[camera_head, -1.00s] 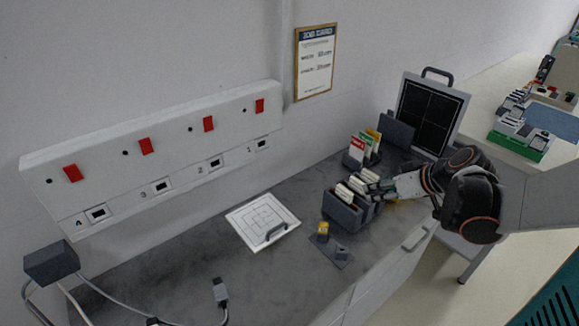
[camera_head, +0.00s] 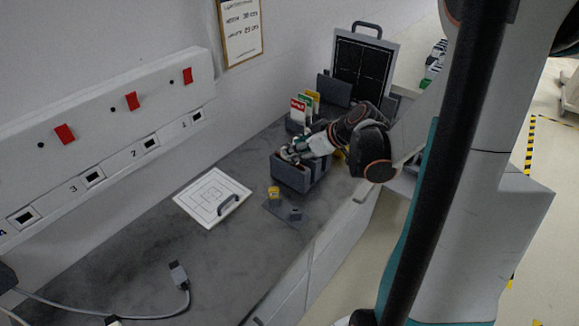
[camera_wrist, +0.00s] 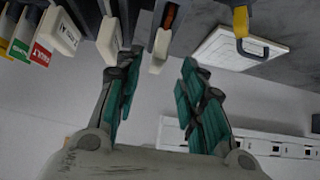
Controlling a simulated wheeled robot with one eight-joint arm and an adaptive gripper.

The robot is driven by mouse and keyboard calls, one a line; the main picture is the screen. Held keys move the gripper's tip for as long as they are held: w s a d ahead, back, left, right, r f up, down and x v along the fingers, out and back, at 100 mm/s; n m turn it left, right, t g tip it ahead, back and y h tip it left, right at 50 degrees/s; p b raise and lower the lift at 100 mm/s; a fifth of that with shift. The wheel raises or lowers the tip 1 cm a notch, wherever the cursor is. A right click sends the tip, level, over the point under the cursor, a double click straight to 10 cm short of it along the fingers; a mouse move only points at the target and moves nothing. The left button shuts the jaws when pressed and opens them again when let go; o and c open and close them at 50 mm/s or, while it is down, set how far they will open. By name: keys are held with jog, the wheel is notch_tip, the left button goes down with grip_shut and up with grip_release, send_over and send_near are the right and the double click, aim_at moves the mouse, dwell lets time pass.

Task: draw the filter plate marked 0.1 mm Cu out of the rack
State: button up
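The dark grey rack (camera_head: 290,178) stands on the bench with pale-tabbed filter plates upright in it. My gripper (camera_head: 302,150) is over the rack and hides part of the plates. In the wrist view my gripper (camera_wrist: 161,60) has its teal-padded fingers apart. A pale plate tab (camera_wrist: 160,48) reaches into the space between the fingertips, with gaps showing on both sides. Another pale tab (camera_wrist: 108,40) is close beside the left finger. A labelled tab (camera_wrist: 60,30) is further left. I cannot read which plate is marked 0.1 mm Cu.
Red, green and yellow cards (camera_head: 298,110) stand in a holder behind the rack. A white handled plate (camera_head: 205,199) lies to the left. A small grey base with a yellow block (camera_head: 273,192) is in front. A black-faced panel (camera_head: 363,72) stands behind. The left bench is mostly clear.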

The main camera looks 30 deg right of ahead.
jog(key=b+x, duration=0.1)
jog(key=x, duration=0.1)
jog(key=b+x, duration=0.1)
jog(key=x, duration=0.2)
jog(key=shift+w+d, duration=0.1)
jog(key=shift+d, duration=0.1)
jog(key=shift+r, duration=0.1)
grip_shut()
